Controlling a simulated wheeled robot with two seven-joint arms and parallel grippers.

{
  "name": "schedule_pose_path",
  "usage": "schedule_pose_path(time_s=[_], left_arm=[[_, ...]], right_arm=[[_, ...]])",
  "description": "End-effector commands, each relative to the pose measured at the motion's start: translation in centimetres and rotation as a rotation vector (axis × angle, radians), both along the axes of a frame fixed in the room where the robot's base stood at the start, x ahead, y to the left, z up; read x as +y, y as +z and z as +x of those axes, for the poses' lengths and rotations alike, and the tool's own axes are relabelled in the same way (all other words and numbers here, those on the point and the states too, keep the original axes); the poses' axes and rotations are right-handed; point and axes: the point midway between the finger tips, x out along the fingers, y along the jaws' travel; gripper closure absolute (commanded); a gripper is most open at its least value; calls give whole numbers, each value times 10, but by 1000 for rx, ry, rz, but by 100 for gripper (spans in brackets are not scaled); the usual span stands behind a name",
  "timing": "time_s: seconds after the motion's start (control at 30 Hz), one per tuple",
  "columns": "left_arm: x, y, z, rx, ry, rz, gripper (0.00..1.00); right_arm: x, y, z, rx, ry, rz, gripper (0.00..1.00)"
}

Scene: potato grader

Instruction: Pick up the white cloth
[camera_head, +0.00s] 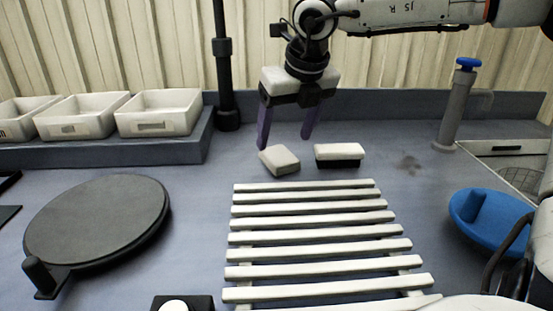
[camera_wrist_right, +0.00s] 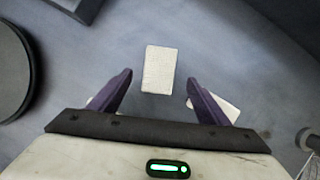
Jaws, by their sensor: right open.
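The white cloth (camera_head: 279,160) looks like a small folded off-white pad lying flat on the grey worktop, just behind the slatted rack. In the right wrist view the cloth (camera_wrist_right: 159,69) is a textured pale rectangle, seen between the fingertips and reaching beyond them. My right gripper (camera_head: 284,143) points down over the cloth, with its purple fingers spread and nothing held. It also shows in the right wrist view (camera_wrist_right: 160,77). I cannot tell the exact height of the fingertips above the cloth. My left gripper is not in view.
A white-topped block with a black base (camera_head: 338,151) lies close right of the cloth. The white slatted rack (camera_head: 316,222) is in front. A black round plate (camera_head: 98,222) is left, white bins (camera_head: 160,113) back left, a blue-topped pump (camera_head: 456,108) and blue tool (camera_head: 490,222) right.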

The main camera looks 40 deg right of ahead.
Motion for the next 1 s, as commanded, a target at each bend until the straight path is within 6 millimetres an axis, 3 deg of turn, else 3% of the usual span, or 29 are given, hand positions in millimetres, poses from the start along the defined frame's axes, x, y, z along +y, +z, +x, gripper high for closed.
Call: schedule_pose_path(time_s=[0.43,1.0], left_arm=[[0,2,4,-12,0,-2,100],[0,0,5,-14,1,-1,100]], right_arm=[[-5,-49,18,1,1,2,30],[-6,-52,20,-1,1,2,30]])
